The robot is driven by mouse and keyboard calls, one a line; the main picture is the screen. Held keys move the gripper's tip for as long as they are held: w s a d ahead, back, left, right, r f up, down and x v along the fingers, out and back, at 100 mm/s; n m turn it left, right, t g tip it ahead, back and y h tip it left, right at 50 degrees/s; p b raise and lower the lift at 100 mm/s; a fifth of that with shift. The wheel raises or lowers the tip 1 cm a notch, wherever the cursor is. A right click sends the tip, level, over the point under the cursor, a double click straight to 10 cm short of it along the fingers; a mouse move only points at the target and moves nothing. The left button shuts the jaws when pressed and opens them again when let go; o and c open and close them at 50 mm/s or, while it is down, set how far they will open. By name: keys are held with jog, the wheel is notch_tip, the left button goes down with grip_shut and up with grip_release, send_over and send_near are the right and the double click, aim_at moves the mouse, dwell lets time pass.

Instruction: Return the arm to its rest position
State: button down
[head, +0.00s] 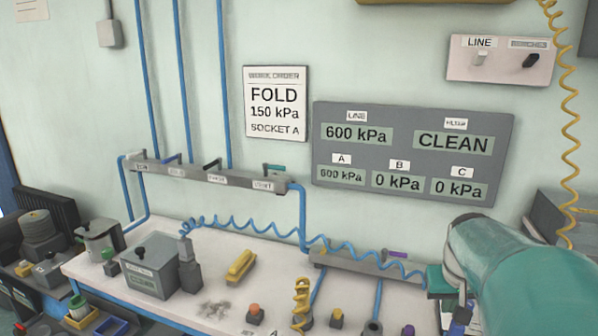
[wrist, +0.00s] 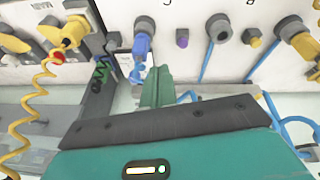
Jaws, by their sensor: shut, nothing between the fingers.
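My arm (head: 515,275), teal, reaches in from the right edge of the head view, over the right end of the bench. My gripper (wrist: 157,85) shows in the wrist view as two teal fingers pressed together, with nothing between them. The fingertips lie just below a blue fitting (wrist: 142,45) in the picture; I cannot tell whether they touch it. In the head view my arm hides part of the bench's right end, and the fingertips cannot be made out clearly.
A white bench (head: 215,290) carries a grey box (head: 150,265), a yellow block (head: 240,267) and fittings. A coiled blue hose (head: 270,230) runs along its back. A yellow coiled hose (head: 570,130) hangs at right. The gauge panel (head: 413,150) reads LINE 600 kPa, A 600, B 0, C 0.

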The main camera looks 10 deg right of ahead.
jog(key=s+a+n+t, duration=0.1)
jog(key=s+a, duration=0.2)
jog(key=a, duration=0.5)
jog(key=s+a+n+y, duration=0.1)
jog(key=s+a, duration=0.3)
jog(key=a, duration=0.4)
jog(key=s+a+r+n+t+y, duration=0.1)
jog(key=s+a+n, duration=0.1)
jog(key=a, duration=0.6)
jog(key=shift+s+t, duration=0.3)
jog(key=shift+s, duration=0.5)
